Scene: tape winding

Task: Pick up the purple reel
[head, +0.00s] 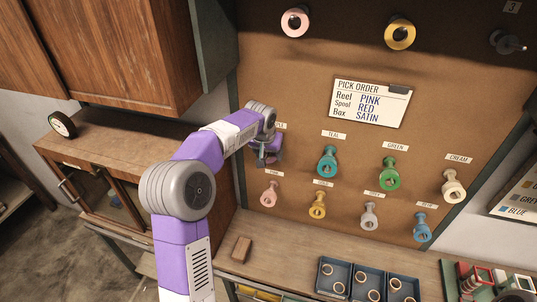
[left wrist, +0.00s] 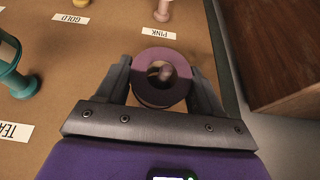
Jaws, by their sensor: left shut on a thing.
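The purple reel (left wrist: 146,88) shows in the left wrist view as a round, dusky purple ring with a hole, end-on between my left fingers. My left gripper (left wrist: 160,78) is shut on the reel's sides. In the head view my left gripper (head: 267,157) is at the left side of the brown pegboard, left of the teal reel (head: 328,162) and above the pink reel (head: 269,193); the purple reel is mostly hidden there by the gripper. I cannot tell whether the reel is still on its peg. My right gripper is not in view.
Green (head: 390,175), cream (head: 453,187), gold (head: 317,207), grey (head: 369,217) and blue (head: 422,230) reels hang nearby. A pick-order card (head: 371,103) reads reel pink, spool red, box satin. A wooden cabinet (head: 125,45) stands at upper left. Dark trays (head: 333,278) sit below.

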